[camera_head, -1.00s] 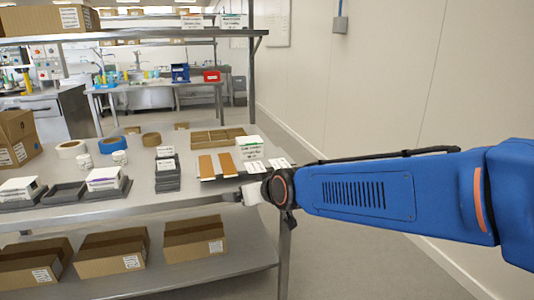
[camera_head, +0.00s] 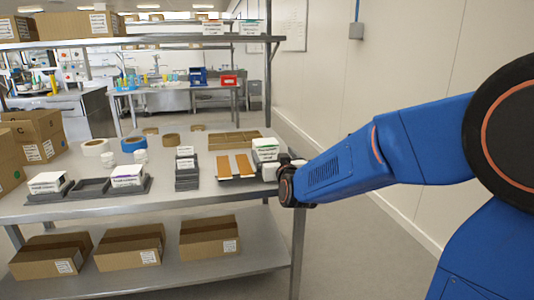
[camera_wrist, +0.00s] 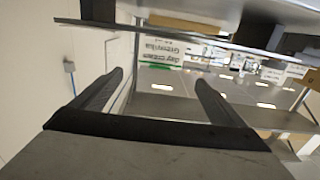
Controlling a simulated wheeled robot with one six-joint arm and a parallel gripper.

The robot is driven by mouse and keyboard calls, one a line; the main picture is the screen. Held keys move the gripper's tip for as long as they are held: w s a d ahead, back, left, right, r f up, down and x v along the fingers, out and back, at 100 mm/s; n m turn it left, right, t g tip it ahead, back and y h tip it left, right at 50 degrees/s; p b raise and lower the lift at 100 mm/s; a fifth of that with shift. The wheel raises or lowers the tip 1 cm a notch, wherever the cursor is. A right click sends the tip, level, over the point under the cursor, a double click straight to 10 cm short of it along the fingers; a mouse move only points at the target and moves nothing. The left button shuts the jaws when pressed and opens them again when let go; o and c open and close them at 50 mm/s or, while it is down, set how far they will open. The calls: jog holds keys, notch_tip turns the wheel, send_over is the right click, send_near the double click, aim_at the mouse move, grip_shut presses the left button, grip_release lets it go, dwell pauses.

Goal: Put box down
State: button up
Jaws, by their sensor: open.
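A white box with a green stripe and printed label (camera_head: 265,149) sits at the right end of the metal table (camera_head: 120,198). In the wrist view the box (camera_wrist: 160,52) appears upside down, ahead of and between my fingertips, with gaps on both sides. My gripper (camera_wrist: 160,78) is open, its two dark fingers apart with nothing held. In the head view my gripper (camera_head: 287,163) is at the table's right edge, close to the box; its fingers are mostly hidden. A smaller white item (camera_head: 270,172) shows beside it; I cannot tell what it rests on.
A brown divided tray (camera_head: 234,140) is behind. White boxes (camera_head: 127,176), tape rolls (camera_head: 95,146) and cartons (camera_head: 30,135) fill the left. An upper shelf (camera_head: 150,40) hangs above. A shelf post (camera_head: 267,80) stands behind.

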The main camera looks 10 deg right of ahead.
aim_at(265, 141)
jog(key=w, duration=1.3)
jog(key=shift+w+f, duration=0.1)
jog(key=shift+w, duration=0.05)
jog(key=shift+c, duration=0.4)
jog(key=c, duration=1)
jog(key=shift+c, duration=0.6)
